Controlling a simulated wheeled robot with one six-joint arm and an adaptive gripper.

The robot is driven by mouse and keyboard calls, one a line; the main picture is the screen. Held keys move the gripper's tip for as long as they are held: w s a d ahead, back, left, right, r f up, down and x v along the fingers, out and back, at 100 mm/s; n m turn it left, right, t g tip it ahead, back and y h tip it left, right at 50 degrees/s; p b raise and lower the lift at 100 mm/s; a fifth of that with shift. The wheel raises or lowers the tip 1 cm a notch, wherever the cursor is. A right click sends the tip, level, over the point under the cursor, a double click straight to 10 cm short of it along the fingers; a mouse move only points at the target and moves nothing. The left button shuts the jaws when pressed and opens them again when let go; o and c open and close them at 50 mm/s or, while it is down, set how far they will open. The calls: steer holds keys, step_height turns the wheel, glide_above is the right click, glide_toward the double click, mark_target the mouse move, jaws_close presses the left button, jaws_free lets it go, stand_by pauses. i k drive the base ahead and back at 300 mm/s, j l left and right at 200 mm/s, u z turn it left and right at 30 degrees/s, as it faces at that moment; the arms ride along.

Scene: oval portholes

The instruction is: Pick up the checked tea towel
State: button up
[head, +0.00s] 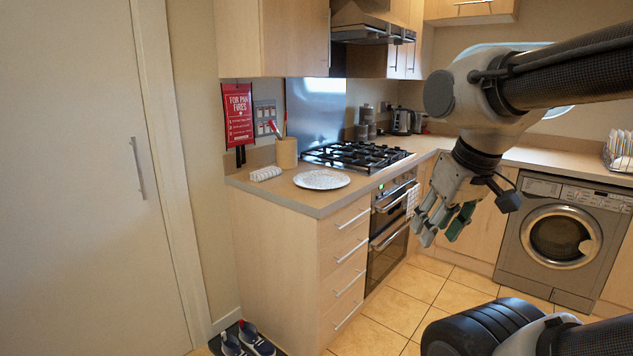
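A pale cloth with a fine checked pattern (412,199) hangs at the oven front, by its upper handle. It looks like the checked tea towel. My gripper (441,224) is in mid-air just right of and below it in the picture. Its fingers point down and left, are spread apart, and have nothing visible between them. How far the gripper is from the cloth in depth is unclear. A small white patterned item (265,173), perhaps a rolled cloth, lies on the counter at left.
The counter (240,183) holds a round patterned plate (322,179), a utensil pot (287,153) and a gas hob (358,156). The oven (389,237) is below the hob. A washing machine (561,238) stands at right. Shoes (248,340) lie at lower left. Tiled floor (392,312) is open before the oven.

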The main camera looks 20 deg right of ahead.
mark_target(259, 175)
steer(key=i+j+z, duration=0.25)
steer(key=z, duration=0.2)
steer(key=i+j+z, duration=0.15)
steer(key=j+z, duration=0.25)
steer(key=i+j, duration=0.15)
steer(key=j, duration=0.25)
steer(key=i+j+z, duration=0.15)
steer(key=j, duration=0.25)
steer(key=i+j, duration=0.1)
steer(key=j, duration=0.3)
steer(key=i+j+z, duration=0.1)
steer(key=j, duration=0.3)
steer(key=i+j+z, duration=0.1)
steer(key=j, duration=0.3)
steer(key=i+j, duration=0.1)
steer(key=j, duration=0.3)
steer(key=i+j, duration=0.1)
steer(key=j, duration=0.3)
steer(key=i+j, duration=0.15)
steer(key=j, duration=0.25)
